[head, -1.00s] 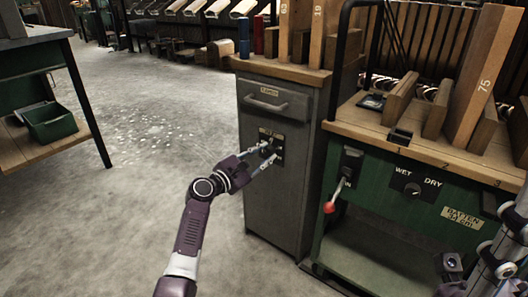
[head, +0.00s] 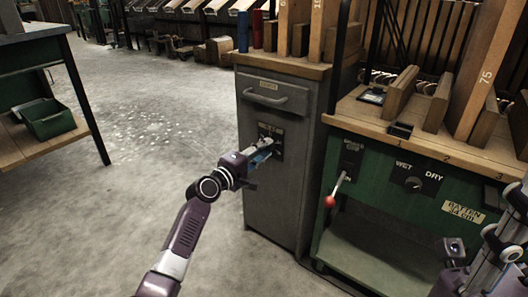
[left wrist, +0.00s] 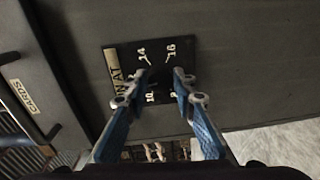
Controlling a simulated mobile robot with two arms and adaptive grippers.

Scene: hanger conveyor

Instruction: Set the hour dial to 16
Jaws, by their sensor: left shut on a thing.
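The hour dial's black plate (head: 277,131) is on the front of the grey cabinet, below its drawer. In the left wrist view the plate (left wrist: 157,62) shows white numbers, with 14 and 16 readable at its far edge. My left gripper (head: 268,150) reaches the plate from the left. In the left wrist view its two blue-padded fingers (left wrist: 158,85) stand on either side of the plate's middle, shut on the dial's knob. The knob and its pointer are too dark and covered to read. My right arm shows at the lower right, its fingers out of view.
The cabinet drawer handle (head: 264,97) sticks out above the dial. To the right is a green bench (head: 385,215) with a red-tipped lever (head: 331,200) and a WET/DRY knob (head: 413,184). The floor (head: 130,180) left of the cabinet is clear.

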